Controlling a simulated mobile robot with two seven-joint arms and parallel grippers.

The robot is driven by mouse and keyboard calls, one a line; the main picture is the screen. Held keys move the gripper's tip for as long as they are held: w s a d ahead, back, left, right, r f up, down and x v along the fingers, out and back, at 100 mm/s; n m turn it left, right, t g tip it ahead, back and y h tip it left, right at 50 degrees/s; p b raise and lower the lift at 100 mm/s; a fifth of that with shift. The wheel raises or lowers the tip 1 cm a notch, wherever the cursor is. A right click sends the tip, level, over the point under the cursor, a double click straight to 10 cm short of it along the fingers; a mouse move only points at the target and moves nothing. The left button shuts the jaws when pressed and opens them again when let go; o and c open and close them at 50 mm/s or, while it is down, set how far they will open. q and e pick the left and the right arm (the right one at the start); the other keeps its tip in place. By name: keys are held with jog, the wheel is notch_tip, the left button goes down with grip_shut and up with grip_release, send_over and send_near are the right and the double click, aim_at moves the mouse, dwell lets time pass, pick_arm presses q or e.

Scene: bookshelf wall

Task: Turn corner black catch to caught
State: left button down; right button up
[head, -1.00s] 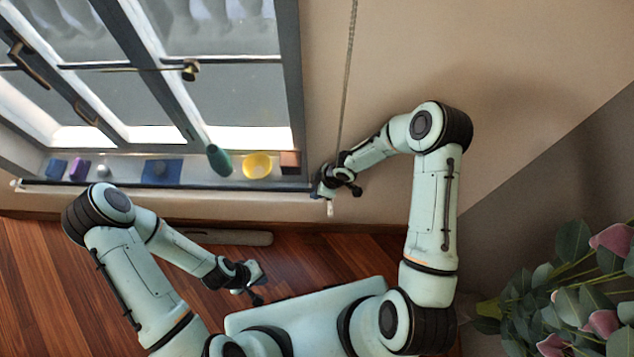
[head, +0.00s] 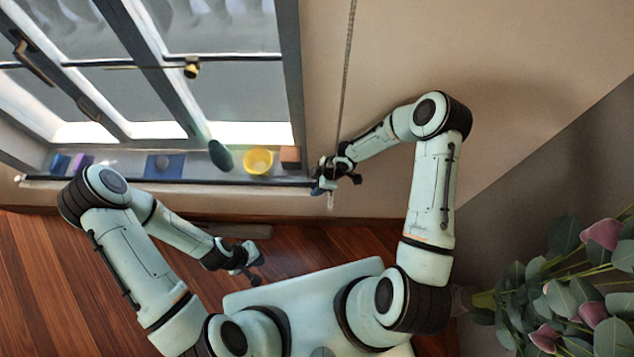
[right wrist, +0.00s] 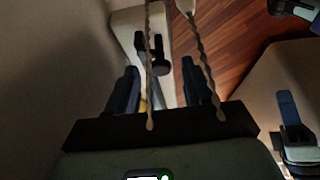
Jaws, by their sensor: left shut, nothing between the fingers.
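A dark handle-like catch (head: 32,60) is on the window frame at the upper left of the head view. A second, browner one (head: 88,108) is lower on the frame. I cannot tell which is the corner black catch. My right gripper (head: 332,188) is at the right end of the sill, beside a hanging cord. In the right wrist view its two dark fingers (right wrist: 158,92) are apart, with a twisted cord (right wrist: 149,60) showing between them. My left gripper (head: 250,272) is shut and empty above the wooden floor, away from the window.
The sill holds a yellow bowl (head: 258,161), a dark green oval object (head: 220,155), a brown block (head: 290,156) and blue and purple items. A dark rod (head: 230,182) runs along the sill front. A leafy plant (head: 575,285) stands at the right. The wall beside the window is bare.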

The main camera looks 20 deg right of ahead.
jog(key=v, duration=1.3)
jog(key=shift+r, duration=0.15)
